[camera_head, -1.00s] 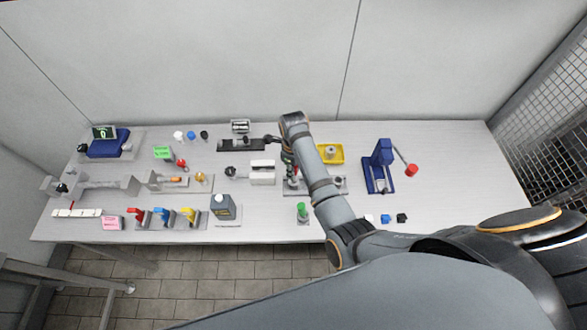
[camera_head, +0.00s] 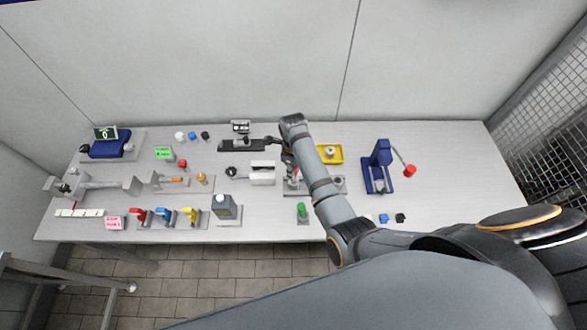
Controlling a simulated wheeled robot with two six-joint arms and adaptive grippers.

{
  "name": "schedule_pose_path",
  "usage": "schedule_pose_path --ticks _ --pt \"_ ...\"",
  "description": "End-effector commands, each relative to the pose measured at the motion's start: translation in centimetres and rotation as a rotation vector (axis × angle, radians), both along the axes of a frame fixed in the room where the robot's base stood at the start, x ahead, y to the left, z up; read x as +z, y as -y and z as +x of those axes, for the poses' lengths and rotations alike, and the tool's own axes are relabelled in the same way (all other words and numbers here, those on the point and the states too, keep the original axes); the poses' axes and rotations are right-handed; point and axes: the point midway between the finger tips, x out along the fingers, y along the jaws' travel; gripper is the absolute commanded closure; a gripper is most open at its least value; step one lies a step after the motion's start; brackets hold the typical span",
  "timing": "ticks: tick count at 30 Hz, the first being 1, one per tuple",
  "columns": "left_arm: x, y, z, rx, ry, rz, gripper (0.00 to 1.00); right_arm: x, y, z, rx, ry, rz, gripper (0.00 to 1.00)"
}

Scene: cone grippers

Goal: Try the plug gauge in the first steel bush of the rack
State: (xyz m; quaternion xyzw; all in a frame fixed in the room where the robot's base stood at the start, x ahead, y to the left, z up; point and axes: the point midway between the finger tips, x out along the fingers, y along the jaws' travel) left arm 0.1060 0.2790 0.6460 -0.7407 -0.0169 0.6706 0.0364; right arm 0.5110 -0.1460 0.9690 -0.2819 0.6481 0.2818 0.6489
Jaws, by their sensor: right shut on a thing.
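My right arm reaches in from the lower right over the table. Its gripper (camera_head: 290,168) points down over the left part of a low grey rack (camera_head: 330,190) and is shut on a slim, small thing with a red part, which I take for the plug gauge (camera_head: 296,172). A steel bush (camera_head: 339,181) shows at the right of the rack. My forearm hides the middle of the rack. I cannot tell whether the gauge is inside the first bush or above it. My left gripper is not in view.
A white block (camera_head: 262,172) lies left of the rack and a green cylinder (camera_head: 302,211) stands in front. A yellow tray (camera_head: 329,154) is behind my forearm. A blue press (camera_head: 380,167) with a red-knobbed lever stands right. The table's right end is clear.

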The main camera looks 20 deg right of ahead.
Motion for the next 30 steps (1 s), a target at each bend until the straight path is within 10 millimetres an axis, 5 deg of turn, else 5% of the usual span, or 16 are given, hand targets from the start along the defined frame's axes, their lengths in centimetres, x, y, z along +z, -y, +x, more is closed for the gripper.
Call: schedule_pose_path --ticks 30 --pt "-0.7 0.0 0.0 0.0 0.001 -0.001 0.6 -1.3 0.0 0.0 0.0 -0.001 0.0 1.0"
